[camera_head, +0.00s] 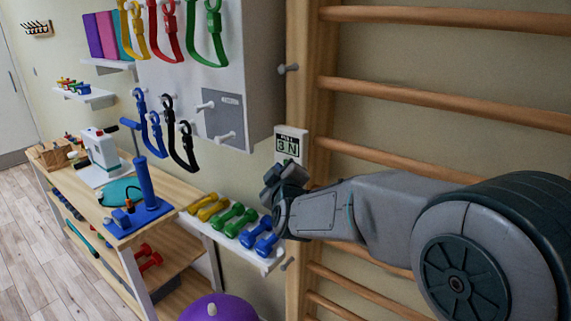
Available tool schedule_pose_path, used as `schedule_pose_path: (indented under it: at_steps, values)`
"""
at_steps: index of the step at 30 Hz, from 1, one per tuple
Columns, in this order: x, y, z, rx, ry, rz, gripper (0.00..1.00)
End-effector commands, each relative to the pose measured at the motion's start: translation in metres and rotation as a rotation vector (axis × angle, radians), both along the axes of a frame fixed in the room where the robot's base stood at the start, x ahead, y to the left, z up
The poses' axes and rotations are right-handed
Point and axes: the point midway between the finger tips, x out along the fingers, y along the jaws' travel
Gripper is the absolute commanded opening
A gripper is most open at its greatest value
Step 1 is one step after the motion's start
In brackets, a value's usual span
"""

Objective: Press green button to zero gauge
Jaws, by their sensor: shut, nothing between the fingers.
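The gauge (291,138) is a small pale box fixed to the wooden upright of the wall bars, with a green-tinted display that seems to read "3 N". A bit of green shows just below the display, right at the fingertips; it may be the green button, but it is mostly hidden by my gripper. My gripper (279,172) is at the gauge's lower edge, with its dark fingers shut and empty. I cannot tell whether the fingertips touch the button.
Wooden wall bars (440,98) run behind my arm. A white shelf (232,246) with coloured dumbbells sits below left of my gripper. A white panel (262,70) with hanging bands and pegs is up left. A purple ball (205,308) lies below.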

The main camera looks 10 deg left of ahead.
Motion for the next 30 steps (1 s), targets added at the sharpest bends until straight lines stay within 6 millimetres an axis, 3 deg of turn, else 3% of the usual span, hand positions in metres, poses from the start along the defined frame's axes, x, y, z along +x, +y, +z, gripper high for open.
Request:
schedule_pose_path:
  at_steps: [30]
  values:
    - [0.0078,-0.0032,-0.0002,0.000,0.001,0.001,0.00]
